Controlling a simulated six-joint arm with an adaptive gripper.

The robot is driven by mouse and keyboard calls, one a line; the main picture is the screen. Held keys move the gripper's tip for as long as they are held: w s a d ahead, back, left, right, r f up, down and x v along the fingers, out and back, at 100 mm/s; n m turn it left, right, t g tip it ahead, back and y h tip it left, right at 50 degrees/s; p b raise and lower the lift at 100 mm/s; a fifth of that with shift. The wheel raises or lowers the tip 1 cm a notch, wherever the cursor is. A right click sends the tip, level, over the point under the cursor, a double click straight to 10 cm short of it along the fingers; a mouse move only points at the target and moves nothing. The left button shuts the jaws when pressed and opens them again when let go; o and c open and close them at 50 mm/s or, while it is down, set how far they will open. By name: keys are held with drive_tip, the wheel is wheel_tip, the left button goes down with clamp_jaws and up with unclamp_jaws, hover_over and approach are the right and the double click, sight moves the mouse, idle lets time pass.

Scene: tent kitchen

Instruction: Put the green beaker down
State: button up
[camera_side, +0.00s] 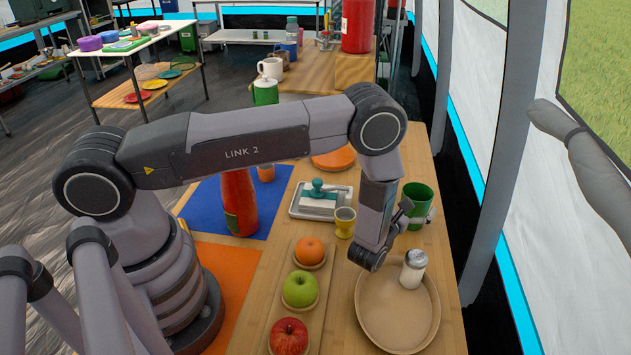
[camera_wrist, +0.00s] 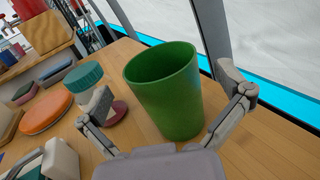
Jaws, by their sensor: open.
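The green beaker (camera_side: 418,198) stands on the wooden table, to the right of my wrist in the side view. In the wrist view the beaker (camera_wrist: 165,92) looks empty and upright, with its base on the tabletop. My gripper (camera_side: 411,217) is at the beaker, and its jaws are open. In the wrist view one finger of my gripper (camera_wrist: 167,84) is on each side of the beaker, with visible gaps. The near lower part of the beaker is partly hidden by my gripper's body.
A salt shaker (camera_side: 413,268) stands on a round tan tray (camera_side: 385,325) just in front. A yellow cup (camera_side: 344,222) and a butter dish (camera_side: 312,208) are left of my wrist. A teal-lidded jar (camera_wrist: 88,82) is near the left finger. The table's edge is close on the right.

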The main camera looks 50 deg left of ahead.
drive_tip(key=v, duration=0.5)
drive_tip(key=shift+s+r, duration=0.1)
drive_tip(key=s+a+r+n+g+y, duration=0.2)
drive_tip(key=a+r+n+g+y, duration=0.35)
drive_tip(key=r, duration=0.45)
drive_tip(key=s+a+r+n+g+y, duration=0.1)
drive_tip(key=a+r+n+g+y, duration=0.2)
drive_tip(key=a+r+n+y, duration=0.5)
drive_tip(key=s+a+r+n+g+h, duration=0.65)
drive_tip(key=s+r+n+g, duration=0.2)
drive_tip(key=s+r, duration=0.35)
drive_tip(key=s+d+r+n+t+h, duration=0.2)
drive_tip(key=s+d+n+h, duration=0.2)
drive_tip(key=s, duration=0.5)
drive_tip(key=s+d+r+n+t+h, duration=0.2)
drive_tip(key=s+d+n+h, duration=0.3)
drive_tip(key=s, duration=0.5)
drive_tip(key=n+t+h, duration=0.1)
drive_tip(key=n+h, duration=0.1)
drive_tip(key=h, duration=0.1)
drive_tip(key=shift+d, duration=0.2)
